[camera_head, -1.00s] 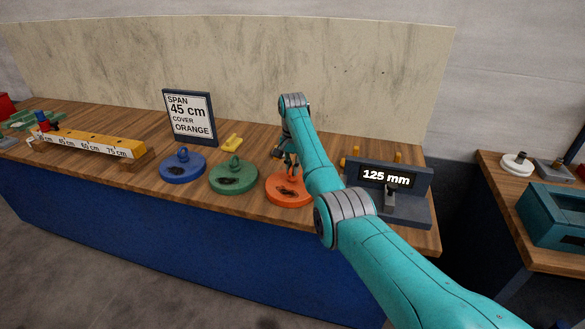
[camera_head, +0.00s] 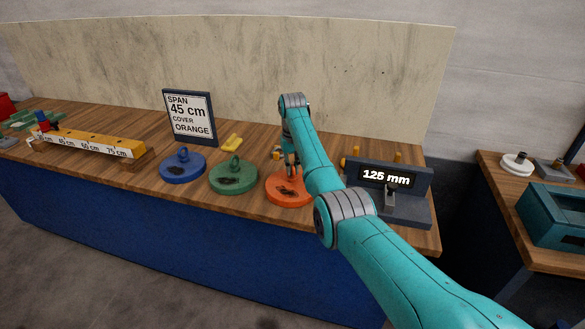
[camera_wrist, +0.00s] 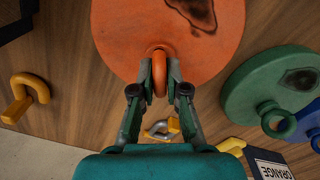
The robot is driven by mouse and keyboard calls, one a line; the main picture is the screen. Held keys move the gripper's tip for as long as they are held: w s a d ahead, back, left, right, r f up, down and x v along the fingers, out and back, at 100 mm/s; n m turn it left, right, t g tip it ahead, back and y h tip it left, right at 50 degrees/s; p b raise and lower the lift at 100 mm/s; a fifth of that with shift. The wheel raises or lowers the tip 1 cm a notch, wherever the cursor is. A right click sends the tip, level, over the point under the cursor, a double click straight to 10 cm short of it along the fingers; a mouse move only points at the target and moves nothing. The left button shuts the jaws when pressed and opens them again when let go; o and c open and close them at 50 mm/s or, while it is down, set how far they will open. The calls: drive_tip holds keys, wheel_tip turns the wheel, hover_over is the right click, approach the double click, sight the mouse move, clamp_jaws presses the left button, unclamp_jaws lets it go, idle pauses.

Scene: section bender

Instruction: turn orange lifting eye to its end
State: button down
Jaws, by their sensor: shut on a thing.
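The orange cover (camera_head: 289,190) is a round disc with a dark patch, lying on the wooden bench. Its orange lifting eye (camera_wrist: 159,72) stands upright near the disc's edge in the wrist view. My gripper (camera_wrist: 160,78) is shut on the lifting eye, one green finger on each side. In the head view my gripper (camera_head: 289,168) is above the orange cover, and my arm hides part of the area beside it.
A green cover (camera_head: 233,178) and a blue cover (camera_head: 182,167) lie to the left. A sign (camera_head: 190,118) reads span 45 cm, cover orange. A display (camera_head: 387,178) showing 125 mm stands to the right.

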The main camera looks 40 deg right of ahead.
sight(293, 164)
drive_tip(key=n, duration=1.1)
drive_tip(key=shift+n, duration=0.4)
idle(0.3)
drive_tip(key=c, duration=1.2)
unclamp_jaws()
drive_tip(key=shift+r, duration=0.1)
wheel_tip(293, 164, up, 12)
drive_tip(key=shift+f, duration=0.1)
